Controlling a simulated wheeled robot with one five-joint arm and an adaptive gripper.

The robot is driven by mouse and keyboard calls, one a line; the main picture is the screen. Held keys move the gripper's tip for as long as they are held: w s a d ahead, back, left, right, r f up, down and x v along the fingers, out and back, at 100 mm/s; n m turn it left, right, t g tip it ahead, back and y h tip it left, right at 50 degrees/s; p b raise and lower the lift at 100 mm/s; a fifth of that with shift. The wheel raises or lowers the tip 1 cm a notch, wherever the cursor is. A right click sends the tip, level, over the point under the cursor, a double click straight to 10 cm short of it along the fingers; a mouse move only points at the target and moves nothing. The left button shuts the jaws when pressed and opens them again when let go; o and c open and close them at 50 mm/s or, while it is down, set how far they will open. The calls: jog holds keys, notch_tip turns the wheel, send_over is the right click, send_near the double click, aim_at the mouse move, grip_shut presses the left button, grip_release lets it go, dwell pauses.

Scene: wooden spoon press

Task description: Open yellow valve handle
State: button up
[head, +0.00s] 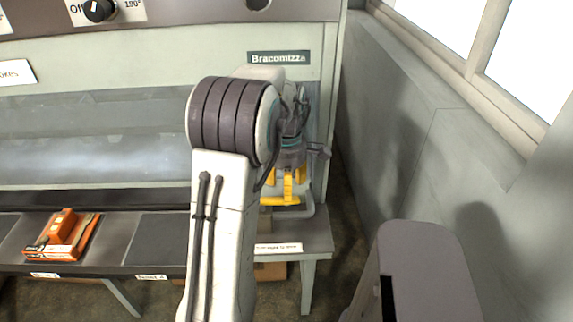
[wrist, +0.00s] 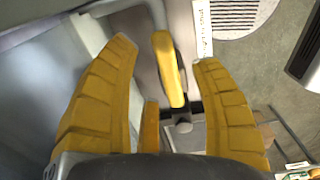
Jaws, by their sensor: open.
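The yellow valve handle (wrist: 168,70) shows in the wrist view as a yellow bar between the two fingers of my gripper (wrist: 165,54). My gripper is open, its ridged yellow fingers spread to either side of the bar. A gap shows on each side, and I see no contact. A grey stem lies below the bar's lower end. In the head view my gripper (head: 287,178) is at the right end of the machine, partly hidden behind my arm. Yellow parts overlap there, and I cannot clearly separate handle from fingers.
The grey-green machine (head: 325,100) fills the back, with a black knob (head: 98,10) at top left. An orange box (head: 62,230) lies on the dark bench (head: 160,229). A grey wall with windows (head: 400,110) stands to the right. A bent grey pipe (head: 306,208) is near the gripper.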

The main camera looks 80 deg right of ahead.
notch_tip(320, 180, up, 8)
jog(key=shift+r, duration=0.25)
dwell(1.0)
jog(key=w+a+r+m+t+h, duration=0.1)
jog(key=w+a, duration=0.8)
jog(key=w, duration=0.2)
jog(key=w+a+r, duration=0.2)
jog(key=w+a, duration=0.7)
jog(key=w, duration=0.3)
jog(key=s+a+f+t, duration=0.1)
jog(key=a+f, duration=0.1)
jog(key=a, duration=0.9)
jog(key=a+f+m+t+y, duration=0.1)
jog(key=a+f, duration=0.1)
jog(key=a, duration=1)
jog(key=shift+s+a+f+t, duration=0.2)
jog(key=shift+s+f+t, duration=0.2)
